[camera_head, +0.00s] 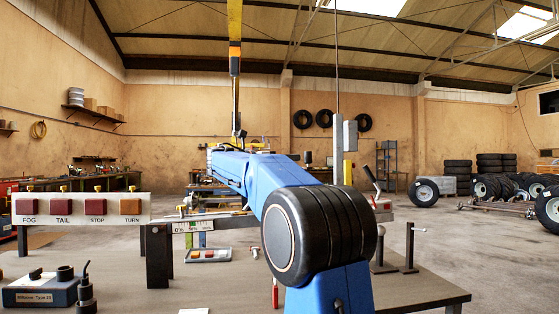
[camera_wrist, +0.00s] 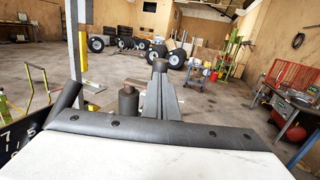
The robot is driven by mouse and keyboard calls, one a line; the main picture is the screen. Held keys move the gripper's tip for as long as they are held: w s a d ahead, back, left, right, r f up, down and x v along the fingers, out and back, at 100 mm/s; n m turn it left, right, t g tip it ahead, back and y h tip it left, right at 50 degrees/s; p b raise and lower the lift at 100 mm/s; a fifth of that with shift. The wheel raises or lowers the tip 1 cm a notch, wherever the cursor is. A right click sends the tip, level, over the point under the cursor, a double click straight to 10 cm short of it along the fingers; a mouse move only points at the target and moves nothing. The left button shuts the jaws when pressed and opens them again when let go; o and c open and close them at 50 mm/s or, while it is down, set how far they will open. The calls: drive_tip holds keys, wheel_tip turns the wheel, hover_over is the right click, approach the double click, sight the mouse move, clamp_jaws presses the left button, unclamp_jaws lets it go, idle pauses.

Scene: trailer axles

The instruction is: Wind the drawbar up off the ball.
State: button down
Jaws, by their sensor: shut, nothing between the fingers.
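In the wrist view my gripper (camera_wrist: 160,68) is shut, its dark fingers together and pointing away over the floor, with nothing between them. A dark cylinder with a brownish block on top (camera_wrist: 128,100) stands just left of the fingers; I cannot tell what it is or whether they touch. In the head view my blue arm reaches away from me and hides much of the middle; the gripper is not clear there. Right of the arm a dark lever with a red part at its foot (camera_head: 380,205) shows, possibly the coupling. I cannot make out the drawbar, ball or winding handle with certainty.
A bench (camera_head: 425,285) spans the front, with a labelled box (camera_head: 42,290) at left. A switch panel (camera_head: 80,208) reads FOG, TAIL, STOP, TURN. A post with a T-handle (camera_head: 410,245) stands at right. Wheels and axles (camera_head: 500,190) lie beyond; the floor between is open.

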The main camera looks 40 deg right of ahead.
sight(310, 157)
drive_tip(key=shift+s+d+r, duration=0.1)
drive_tip(key=shift+s+d, duration=0.1)
drive_tip(key=shift+d, duration=1)
drive_tip(key=shift+s, duration=0.15)
drive_tip(key=shift+s+d+n+t, duration=0.3)
drive_tip(key=shift+n+t, duration=0.25)
drive_tip(key=shift+t, duration=0.25)
drive_tip(key=shift+s+d+n+t, duration=0.2)
drive_tip(key=shift+s+n+t, duration=0.3)
drive_tip(key=shift+t, duration=0.3)
drive_tip(key=shift+s+d+r+n+t, duration=0.15)
drive_tip(key=shift+d+n+t, duration=0.2)
drive_tip(key=shift+t, duration=0.3)
drive_tip(key=shift+s+d+f+n+t, duration=0.1)
drive_tip(key=shift+s+n+t, duration=0.05)
drive_tip(key=shift+n+t, duration=0.4)
drive_tip(key=shift+s+d+r+n+t, duration=0.15)
drive_tip(key=shift+d+n+t, duration=0.15)
drive_tip(key=shift+t, duration=0.4)
drive_tip(key=shift+s+d+f, duration=0.1)
drive_tip(key=shift+s+d, duration=0.05)
drive_tip(key=shift+d, duration=0.2)
